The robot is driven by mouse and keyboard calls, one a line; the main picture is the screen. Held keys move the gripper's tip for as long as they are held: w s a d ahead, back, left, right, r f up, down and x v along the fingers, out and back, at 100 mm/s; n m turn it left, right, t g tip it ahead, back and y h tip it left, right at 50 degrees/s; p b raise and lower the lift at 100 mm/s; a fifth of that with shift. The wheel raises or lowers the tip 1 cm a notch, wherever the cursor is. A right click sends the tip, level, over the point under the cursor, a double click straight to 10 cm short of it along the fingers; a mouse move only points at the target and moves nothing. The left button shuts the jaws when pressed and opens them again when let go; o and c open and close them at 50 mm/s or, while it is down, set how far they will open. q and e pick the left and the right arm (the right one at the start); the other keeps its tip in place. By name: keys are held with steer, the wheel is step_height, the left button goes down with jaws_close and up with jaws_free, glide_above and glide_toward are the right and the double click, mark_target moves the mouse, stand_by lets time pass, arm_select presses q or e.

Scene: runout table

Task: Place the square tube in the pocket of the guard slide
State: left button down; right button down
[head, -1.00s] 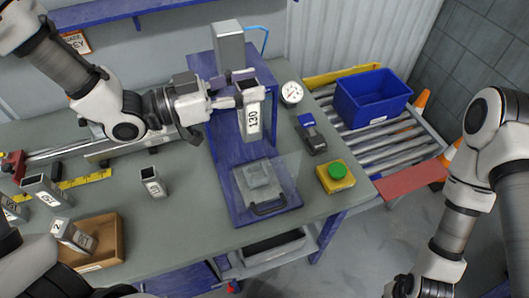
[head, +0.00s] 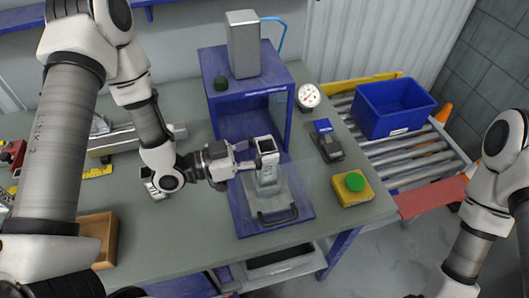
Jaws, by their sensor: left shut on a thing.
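My left gripper (head: 247,163) is shut on the grey square tube (head: 267,162), which has an open top and a white label. The tube is upright over the pocket area of the guard slide (head: 296,222), inside the front of the blue press frame. The slide has a clear plate and a dark handle at its front. The tube and fingers hide the pocket, so I cannot tell whether the tube's lower end is inside it or above it. My right arm is at the right edge; its gripper is out of view.
The blue press frame (head: 217,88) with a grey block on top stands behind the tube. A yellow box with a green button (head: 352,190), a dial gauge (head: 308,96) and a blue-black device (head: 327,142) are to the right. A blue bin (head: 390,108) sits on rollers.

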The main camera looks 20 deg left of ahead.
arm_select(q)
steer(key=shift+w+f, duration=0.2)
steer(key=shift+f, duration=0.65)
steer(key=c, duration=0.7)
jaws_free()
steer(key=shift+o, duration=0.2)
steer(key=shift+s+a, duration=0.2)
steer(key=shift+a, duration=0.1)
steer(key=v, duration=0.5)
steer(key=shift+s+a+r+b, duration=0.1)
steer(key=shift+a+r+b, duration=0.1)
steer(key=shift+b, duration=0.1)
steer(key=p, duration=0.2)
glide_toward(257, 154)
steer(key=shift+s+r, duration=0.1)
steer(key=shift+s, duration=0.3)
